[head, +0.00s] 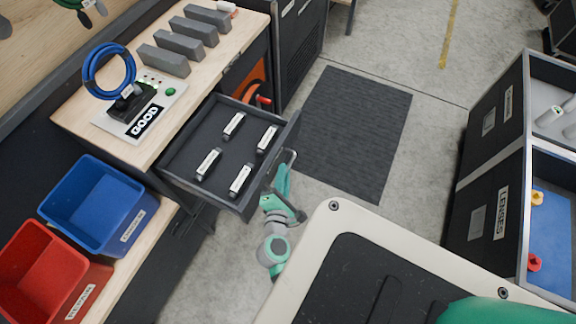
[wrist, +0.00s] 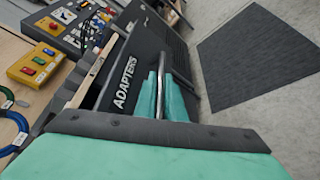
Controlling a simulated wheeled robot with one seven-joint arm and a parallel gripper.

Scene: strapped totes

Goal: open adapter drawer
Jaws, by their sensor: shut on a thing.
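The adapter drawer (head: 182,160) stands pulled out from under the wooden workbench in the head view. Several small dark adapters with white labels (head: 233,124) lie spread on its floor. Its front, marked ADAPTERS (wrist: 124,82), shows in the wrist view with a metal bar handle (wrist: 166,85). My gripper (head: 285,170) is at the drawer's front, and its green fingers (wrist: 162,98) are shut around the handle. The exact finger contact is partly hidden by the gripper body.
A blue bin (head: 92,205) and a red bin (head: 45,270) sit left of the drawer. The bench (head: 115,70) carries a blue cable coil (head: 108,70) and a GOOD tester (head: 142,118). A dark mat (head: 350,130) lies on open floor. A LENSES tote (head: 487,215) stands right.

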